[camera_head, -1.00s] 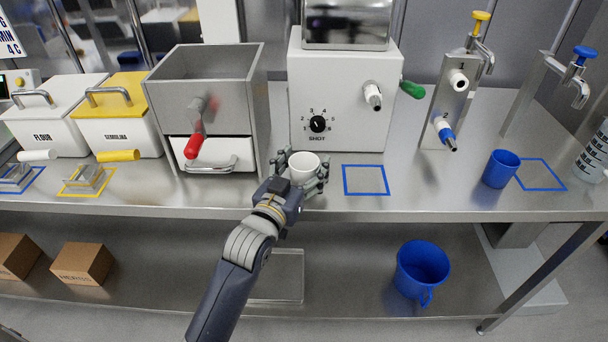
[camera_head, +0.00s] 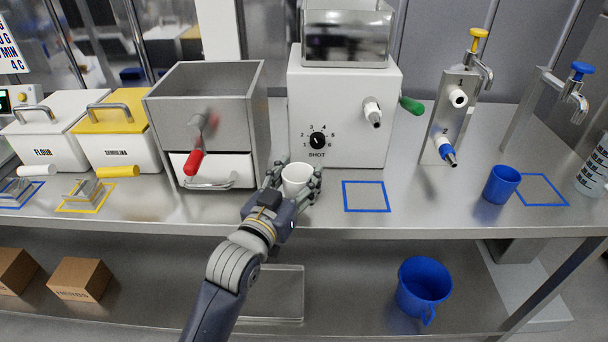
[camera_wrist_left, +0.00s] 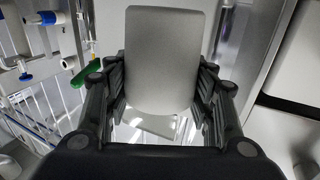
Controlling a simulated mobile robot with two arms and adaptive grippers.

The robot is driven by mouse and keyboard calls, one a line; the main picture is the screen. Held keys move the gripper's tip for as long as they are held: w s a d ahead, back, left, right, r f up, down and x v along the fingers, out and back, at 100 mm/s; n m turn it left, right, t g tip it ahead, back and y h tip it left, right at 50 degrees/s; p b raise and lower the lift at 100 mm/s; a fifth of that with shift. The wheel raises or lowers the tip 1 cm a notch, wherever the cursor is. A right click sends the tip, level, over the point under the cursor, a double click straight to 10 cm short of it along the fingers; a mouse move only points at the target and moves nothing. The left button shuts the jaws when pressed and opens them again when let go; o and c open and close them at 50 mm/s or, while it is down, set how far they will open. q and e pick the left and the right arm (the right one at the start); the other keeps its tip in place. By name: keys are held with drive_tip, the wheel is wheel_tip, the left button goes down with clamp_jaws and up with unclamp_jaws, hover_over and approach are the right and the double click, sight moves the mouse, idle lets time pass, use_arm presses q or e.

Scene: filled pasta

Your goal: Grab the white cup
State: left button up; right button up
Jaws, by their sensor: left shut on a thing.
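The white cup (camera_head: 296,179) is between the fingers of my left gripper (camera_head: 293,184) in the head view, upright at the front part of the steel counter. The fingers are shut on its sides. In the left wrist view the cup (camera_wrist_left: 165,60) fills the space between the dark fingers of the left gripper (camera_wrist_left: 160,95), its side looking grey. Whether the cup's base touches the counter is hard to tell. My right gripper is not in view.
A white machine with a dial (camera_head: 317,141) stands behind the cup. A steel hopper with a red handle (camera_head: 194,162) is to the left. A blue square outline (camera_head: 366,196) on the counter is empty. A blue cup (camera_head: 501,185) stands farther right.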

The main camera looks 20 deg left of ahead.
use_arm(q)
drive_tip(key=s, duration=0.5)
drive_tip(key=s+a, duration=0.1)
drive_tip(key=s, duration=0.2)
drive_tip(key=shift+r+b, duration=0.3)
drive_tip(key=shift+b, duration=0.1)
drive_tip(key=shift+s+a+r+p, duration=0.15)
drive_tip(key=shift+s+p, duration=0.55)
drive_tip(key=shift+s, duration=0.15)
drive_tip(key=shift+s+a+r+p, duration=0.1)
drive_tip(key=shift+s+a+p, duration=0.05)
drive_tip(key=shift+s+p, duration=0.65)
drive_tip(key=shift+s+a+r+p, duration=0.15)
drive_tip(key=shift+s+p, duration=0.45)
drive_tip(key=shift+s, duration=0.3)
